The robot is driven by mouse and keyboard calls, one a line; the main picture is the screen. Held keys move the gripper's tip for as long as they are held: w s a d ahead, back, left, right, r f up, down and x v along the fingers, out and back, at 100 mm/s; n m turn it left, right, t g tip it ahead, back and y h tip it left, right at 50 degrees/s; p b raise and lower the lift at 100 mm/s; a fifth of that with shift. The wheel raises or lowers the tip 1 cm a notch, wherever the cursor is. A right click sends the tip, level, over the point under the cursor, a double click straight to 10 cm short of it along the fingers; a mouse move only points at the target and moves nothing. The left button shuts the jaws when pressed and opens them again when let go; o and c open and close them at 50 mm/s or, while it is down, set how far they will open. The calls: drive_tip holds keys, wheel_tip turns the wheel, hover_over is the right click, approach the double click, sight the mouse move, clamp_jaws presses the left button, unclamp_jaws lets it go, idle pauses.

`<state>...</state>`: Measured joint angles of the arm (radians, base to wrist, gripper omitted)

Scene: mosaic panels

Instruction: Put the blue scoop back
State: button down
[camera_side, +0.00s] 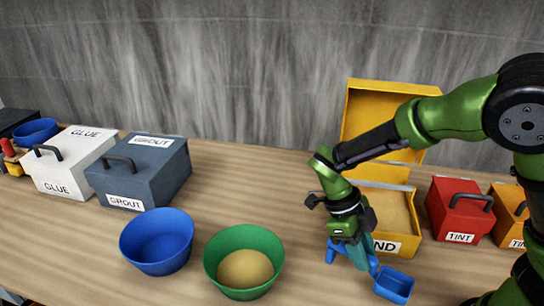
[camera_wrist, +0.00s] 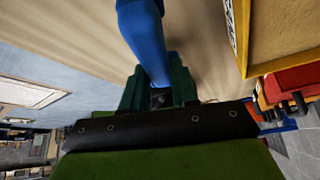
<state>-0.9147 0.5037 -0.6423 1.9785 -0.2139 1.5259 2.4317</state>
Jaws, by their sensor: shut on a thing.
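The blue scoop (camera_side: 394,285) is at the front right of the bench in the side view, its square pan to the right of my gripper (camera_side: 356,258). My gripper points down and is shut on the scoop's handle. In the wrist view the blue handle (camera_wrist: 148,45) runs up from between the fingers (camera_wrist: 158,92). Another blue piece (camera_side: 331,251) shows just left of the fingers; I cannot tell whether it is a stand or part of the scoop. I cannot tell whether the scoop touches the bench. The yellow SAND box (camera_side: 387,247) stands open behind my gripper, sand inside.
A green bowl (camera_side: 216,268) holding sand and a blue bowl (camera_side: 157,243) stand to the left. Farther left are the closed grey GROUT box (camera_side: 150,180) and white GLUE box (camera_side: 65,170). Red (camera_side: 459,217) and orange (camera_side: 507,220) TINT boxes stand right. Bench between green bowl and gripper is clear.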

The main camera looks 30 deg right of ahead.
drive_tip(key=shift+f, duration=1.5)
drive_tip(key=shift+f, duration=0.1)
drive_tip(key=c, duration=0.9)
unclamp_jaws()
drive_tip(key=shift+o, duration=0.2)
